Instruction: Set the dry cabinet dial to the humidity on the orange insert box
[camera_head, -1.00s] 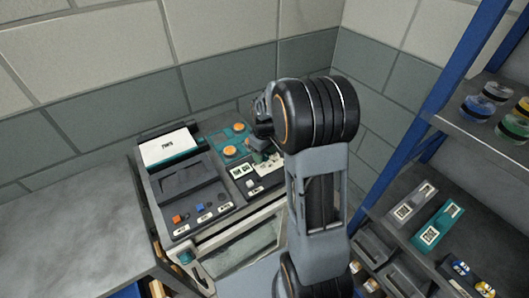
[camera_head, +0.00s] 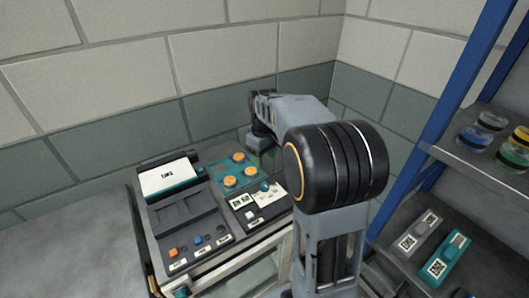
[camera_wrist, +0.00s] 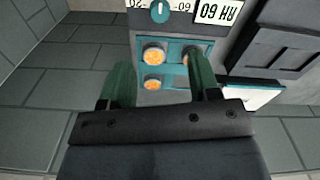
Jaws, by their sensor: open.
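The dry cabinet's top panel (camera_head: 247,222) carries a teal dial (camera_head: 264,186) on a white scale plate. In the wrist view the dial (camera_wrist: 160,11) shows upside down at the top, its white pointer mark running along the picture's vertical. In the head view my gripper (camera_head: 264,150) is partly hidden, beyond the dial. I see no orange insert box.
A blue-framed shelf (camera_head: 415,150) with jars and small labelled cases stands right. A grey worktop (camera_head: 70,250) is bare at left. The block wall is close behind.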

